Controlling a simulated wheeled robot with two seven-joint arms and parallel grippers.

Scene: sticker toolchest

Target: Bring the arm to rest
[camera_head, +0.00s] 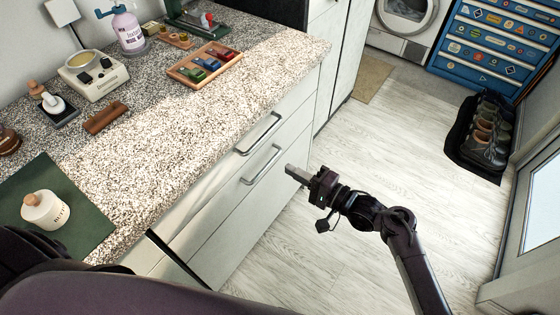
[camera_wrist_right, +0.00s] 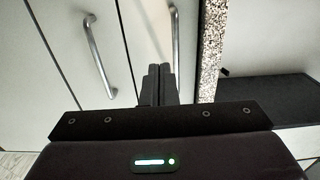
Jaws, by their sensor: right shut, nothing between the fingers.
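My right gripper (camera_head: 297,173) is in the head view right of centre, in front of the white drawer fronts below the counter. Its fingers are together and empty. In the right wrist view, the two dark fingers of my right gripper (camera_wrist_right: 158,80) lie side by side, pointing at the pale cabinet fronts. My right arm reaches up from the bottom edge over the floor. My left gripper is not in view. The sticker-covered blue tool chest (camera_head: 494,40) stands at the far top right with its drawers looking shut.
Two metal drawer handles (camera_head: 262,164) are close to my right gripper. The speckled counter (camera_head: 150,150) holds a wooden tray (camera_head: 205,64), a spray bottle (camera_head: 128,30) and a white jar (camera_head: 46,209) on a green mat. Shoes (camera_head: 485,130) stand at the right; the pale floor (camera_head: 400,150) is open.

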